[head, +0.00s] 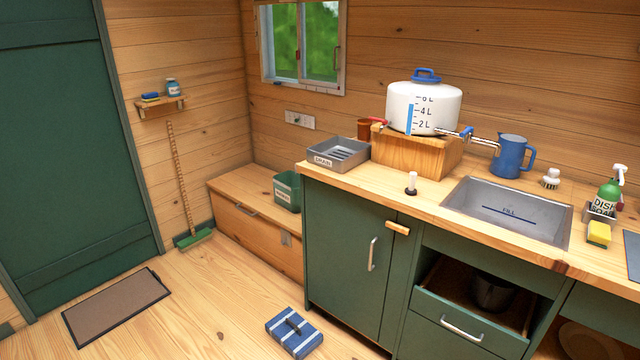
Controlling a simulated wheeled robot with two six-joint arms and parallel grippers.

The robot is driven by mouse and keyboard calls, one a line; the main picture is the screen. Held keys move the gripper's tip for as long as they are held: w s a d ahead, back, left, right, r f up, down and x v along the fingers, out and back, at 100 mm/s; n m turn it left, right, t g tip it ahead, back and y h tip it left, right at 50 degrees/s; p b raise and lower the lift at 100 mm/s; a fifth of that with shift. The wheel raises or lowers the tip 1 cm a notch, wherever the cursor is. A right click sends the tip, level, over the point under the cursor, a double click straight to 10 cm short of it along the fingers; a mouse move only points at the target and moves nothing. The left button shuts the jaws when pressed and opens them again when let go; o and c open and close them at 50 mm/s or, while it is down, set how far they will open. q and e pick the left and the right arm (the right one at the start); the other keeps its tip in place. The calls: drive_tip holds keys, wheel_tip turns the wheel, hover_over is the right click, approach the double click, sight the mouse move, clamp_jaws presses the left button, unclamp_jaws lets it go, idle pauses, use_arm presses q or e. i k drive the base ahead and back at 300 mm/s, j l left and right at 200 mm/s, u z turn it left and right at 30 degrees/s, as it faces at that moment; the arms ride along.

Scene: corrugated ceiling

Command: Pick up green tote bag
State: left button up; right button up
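I see no thing that is clearly a green tote bag. A green box-like container (287,190) with a pale label stands on the wooden bench, beside the green cabinet; whether it is a bag or a bin I cannot tell. A blue and white striped item (294,333) with a dark handle-like strip on top lies on the floor in front of the cabinet; it looks like a bag or a cushion. Neither of my grippers shows in the head view.
The wooden bench (235,193) runs along the back wall. The green cabinet (345,245) carries a counter with a sink (510,212), a water tank (424,107) and a blue jug (512,156). A brown mat (117,305) lies by the green door. Floor between is clear.

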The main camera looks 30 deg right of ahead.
sight(287, 193)
drive_tip(key=i+l+z, duration=0.2)
drive_tip(key=i+z, duration=0.15)
drive_tip(key=i, duration=0.5)
drive_tip(key=i+z, duration=0.4)
drive_tip(key=i, duration=0.4)
drive_tip(key=j+u, duration=0.25)
drive_tip(key=i+j+u, duration=0.25)
drive_tip(key=j+u, duration=0.2)
drive_tip(key=j, duration=0.15)
drive_tip(key=i+j+u, duration=0.1)
drive_tip(key=i+j, duration=0.2)
drive_tip(key=i+j+u, duration=0.1)
drive_tip(key=i+j, duration=0.15)
drive_tip(key=i, duration=0.25)
drive_tip(key=i+j+u, duration=0.1)
drive_tip(key=i+j, duration=0.15)
drive_tip(key=i, duration=0.2)
drive_tip(key=i+z, duration=0.2)
drive_tip(key=z, duration=0.2)
drive_tip(key=i+z, duration=0.2)
drive_tip(key=z, duration=0.2)
drive_tip(key=i+z, duration=0.2)
drive_tip(key=z, duration=0.2)
drive_tip(key=i+j+z, duration=0.2)
drive_tip(key=z, duration=0.2)
